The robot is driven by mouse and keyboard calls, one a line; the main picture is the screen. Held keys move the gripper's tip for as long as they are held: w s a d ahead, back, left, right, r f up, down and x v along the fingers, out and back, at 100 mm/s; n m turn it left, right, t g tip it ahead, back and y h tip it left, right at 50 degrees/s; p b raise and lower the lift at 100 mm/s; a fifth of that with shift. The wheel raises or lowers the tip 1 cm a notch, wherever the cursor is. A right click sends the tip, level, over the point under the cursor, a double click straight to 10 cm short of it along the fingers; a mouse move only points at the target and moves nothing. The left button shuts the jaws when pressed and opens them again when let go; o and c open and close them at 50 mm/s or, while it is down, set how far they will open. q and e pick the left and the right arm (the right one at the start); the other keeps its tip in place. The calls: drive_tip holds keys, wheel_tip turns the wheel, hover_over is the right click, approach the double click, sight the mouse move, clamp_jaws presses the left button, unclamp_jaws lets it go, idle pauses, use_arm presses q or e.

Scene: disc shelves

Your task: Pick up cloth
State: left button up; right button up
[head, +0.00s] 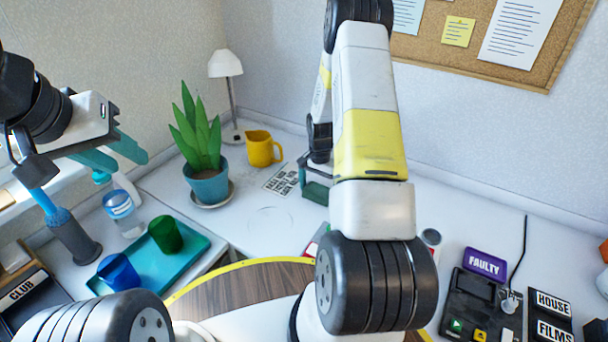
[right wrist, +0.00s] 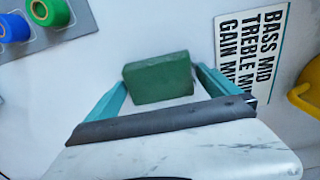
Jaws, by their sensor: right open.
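A green, block-shaped thing with a flat top, which looks like the folded cloth (right wrist: 158,78), lies on the white tabletop in the right wrist view. It also shows at the right gripper in the head view (head: 316,193). My right gripper (right wrist: 164,87) is open, its teal fingers on either side of the green thing with small gaps visible. Whether the fingers touch it is unclear. My left gripper (head: 132,163) is open and empty at the left, above the table near a bottle.
A teal tray (head: 185,262) holds a blue cup (head: 118,271) and green cup (head: 165,234). A panel with knobs (right wrist: 60,40) is nearby.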

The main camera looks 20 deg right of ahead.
sight(318, 192)
drive_tip(key=shift+f, duration=0.35)
drive_tip(key=shift+c, duration=0.4)
drive_tip(key=c, duration=1.2)
drive_tip(key=shift+o, duration=0.2)
drive_tip(key=shift+r, duration=0.6)
wheel_tip(318, 192, up, 2)
drive_tip(key=shift+w+r, duration=0.1)
drive_tip(key=shift+s+a+r, duration=0.15)
drive_tip(key=shift+s+a, duration=0.2)
drive_tip(key=shift+s, duration=0.35)
drive_tip(key=s+a, duration=0.2)
drive_tip(key=s, duration=0.2)
drive_tip(key=s+a+r, duration=0.1)
drive_tip(key=s+a, duration=0.1)
drive_tip(key=s, duration=0.2)
drive_tip(key=s+a, duration=0.2)
drive_tip(key=s, duration=0.3)
drive_tip(key=shift+s+a+r, duration=0.1)
drive_tip(key=shift+a+r, duration=0.05)
